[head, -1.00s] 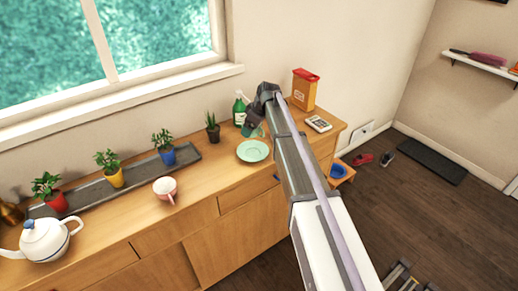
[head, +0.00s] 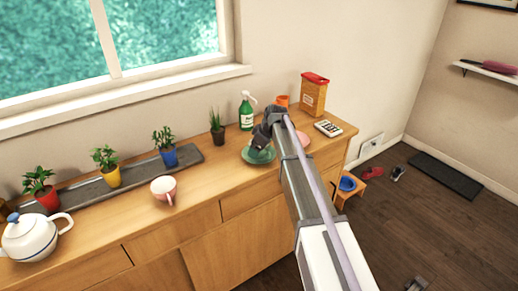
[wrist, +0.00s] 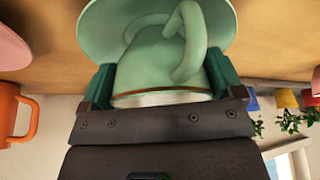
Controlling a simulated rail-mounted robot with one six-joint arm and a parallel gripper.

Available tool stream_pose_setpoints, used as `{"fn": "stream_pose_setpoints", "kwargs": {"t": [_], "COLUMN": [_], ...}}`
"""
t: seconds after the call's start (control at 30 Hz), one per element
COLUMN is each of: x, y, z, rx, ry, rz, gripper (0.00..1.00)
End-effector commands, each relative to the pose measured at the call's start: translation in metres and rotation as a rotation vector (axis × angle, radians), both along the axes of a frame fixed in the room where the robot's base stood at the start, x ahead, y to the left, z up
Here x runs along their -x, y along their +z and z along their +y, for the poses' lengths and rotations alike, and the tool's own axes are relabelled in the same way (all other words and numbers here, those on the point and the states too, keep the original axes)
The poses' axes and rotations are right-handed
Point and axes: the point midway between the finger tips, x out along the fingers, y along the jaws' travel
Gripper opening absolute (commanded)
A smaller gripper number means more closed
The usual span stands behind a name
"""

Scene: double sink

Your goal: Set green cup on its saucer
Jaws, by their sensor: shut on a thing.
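The green cup (wrist: 150,70) is between the fingers of my gripper (wrist: 161,80), which is shut on it. Its rim faces my gripper and its base faces the pale green saucer (wrist: 108,28). In the head view, my gripper (head: 261,145) is over the saucer (head: 245,154), with the cup (head: 262,157) below it. The cup overlaps the saucer in both views; I cannot tell whether they touch. My gripper and the cup hide part of the saucer.
A green spray bottle (head: 246,112), an orange mug (head: 282,101) and a yellow-orange box (head: 313,95) stand behind. A calculator-like item (head: 328,128) and a pink saucer (head: 304,138) lie to the right. A pink cup (head: 164,189) stands left, with clear counter between.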

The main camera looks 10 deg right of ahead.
Motion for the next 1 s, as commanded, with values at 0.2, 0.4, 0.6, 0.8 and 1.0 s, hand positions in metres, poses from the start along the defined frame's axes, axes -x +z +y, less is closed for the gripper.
{"fn": "stream_pose_setpoints", "kwargs": {"t": [0.2, 0.4, 0.6, 0.8, 1.0], "x": [0.000, 0.000, 0.003, 0.015, 0.027], "y": [-0.002, -0.002, 0.021, 0.073, 0.115], "z": [0.000, 0.000, -0.003, -0.017, -0.032], "rx": [0.000, 0.000, 0.000, 0.000, 0.000], "ry": [0.000, 0.000, -0.001, -0.001, -0.001], "rz": [0.000, 0.000, 0.000, 0.000, 0.000], "gripper": [1.00, 1.00, 1.00, 1.00, 1.00]}}
